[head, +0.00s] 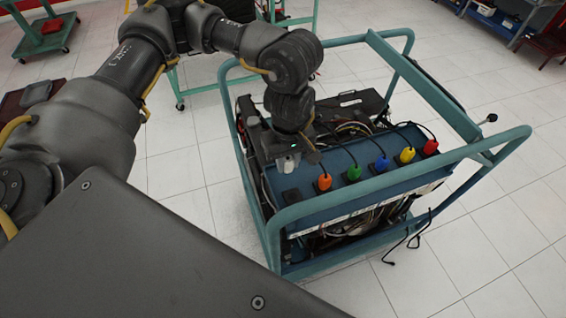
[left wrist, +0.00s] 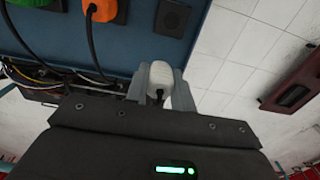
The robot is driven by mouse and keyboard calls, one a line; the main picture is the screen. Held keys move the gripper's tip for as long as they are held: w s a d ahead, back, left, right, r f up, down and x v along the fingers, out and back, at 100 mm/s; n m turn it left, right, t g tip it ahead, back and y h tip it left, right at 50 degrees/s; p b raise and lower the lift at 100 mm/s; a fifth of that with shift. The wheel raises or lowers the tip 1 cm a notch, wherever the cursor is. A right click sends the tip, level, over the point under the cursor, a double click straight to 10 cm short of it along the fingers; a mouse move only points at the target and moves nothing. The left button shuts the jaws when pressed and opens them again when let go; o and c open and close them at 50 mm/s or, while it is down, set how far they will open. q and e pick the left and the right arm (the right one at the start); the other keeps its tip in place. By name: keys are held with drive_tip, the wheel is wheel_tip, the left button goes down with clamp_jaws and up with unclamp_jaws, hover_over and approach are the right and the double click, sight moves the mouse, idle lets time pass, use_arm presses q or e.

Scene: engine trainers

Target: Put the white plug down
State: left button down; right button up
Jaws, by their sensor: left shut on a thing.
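The white plug (left wrist: 160,78) is held between the two grey fingers of my left gripper (left wrist: 160,84) in the left wrist view. Its dark cable end points back toward the gripper. An empty black socket (head: 291,195) sits at that end of the panel and also shows in the left wrist view (left wrist: 172,18), apart from the plug. My right gripper is not in view.
Orange (head: 324,183), green (head: 353,173), blue (head: 381,165), yellow (head: 407,155) and red (head: 430,147) plugs stand in a row on the panel with black cables. A teal tube frame (head: 400,178) surrounds the trainer. Tiled floor (head: 480,255) is open to the right.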

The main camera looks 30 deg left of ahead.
sight(283, 176)
use_arm(q)
drive_tip(key=shift+w+a+f, duration=0.2)
drive_tip(key=shift+a+f, duration=0.15)
drive_tip(key=shift+f, duration=0.2)
drive_tip(key=shift+w+a+f, duration=0.2)
drive_tip(key=shift+a+f, duration=0.1)
drive_tip(key=shift+f, duration=0.2)
drive_tip(key=shift+a+f, duration=0.15)
drive_tip(key=shift+a, duration=0.05)
wheel_tip(283, 176, down, 3)
drive_tip(key=shift+w+a+f+p, duration=0.1)
drive_tip(key=shift+w+f+p, duration=0.1)
drive_tip(key=shift+p, duration=0.25)
drive_tip(key=shift+s, duration=0.1)
drive_tip(key=shift+f+b, duration=0.15)
drive_tip(key=shift+b, duration=0.15)
drive_tip(key=c, duration=1.2)
unclamp_jaws()
